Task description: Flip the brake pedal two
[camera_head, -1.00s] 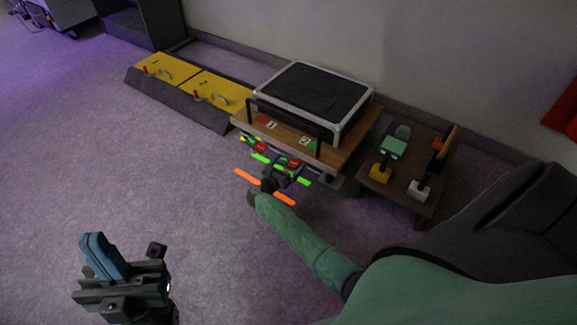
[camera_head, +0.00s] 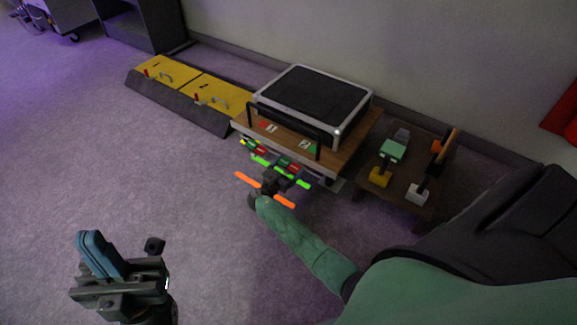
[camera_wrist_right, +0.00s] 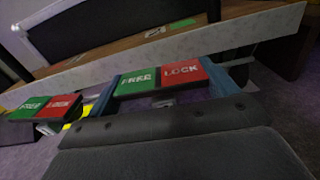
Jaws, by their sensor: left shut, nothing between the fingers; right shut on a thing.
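Brake pedal two (camera_wrist_right: 138,81) has a green FREE half and a red LOCK half in the right wrist view. My right gripper (camera_wrist_right: 160,84) is shut on it, with one blue finger at each end. In the head view the right gripper (camera_head: 284,172) is at the front edge of the wooden dolly (camera_head: 345,153), below the label 2. The other pedal (camera_wrist_right: 45,107), also green FREE and red LOCK, is to its left, apart from the gripper. My left gripper (camera_head: 98,255) is shut and empty over the floor at the lower left.
A black case with a silver frame (camera_head: 315,103) sits on the dolly behind a black handle bar (camera_head: 290,129). Yellow numbered ramp plates (camera_head: 215,96) lie to the left. A small brown table (camera_head: 405,185) with several blocks stands to the right. Floor at left is clear.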

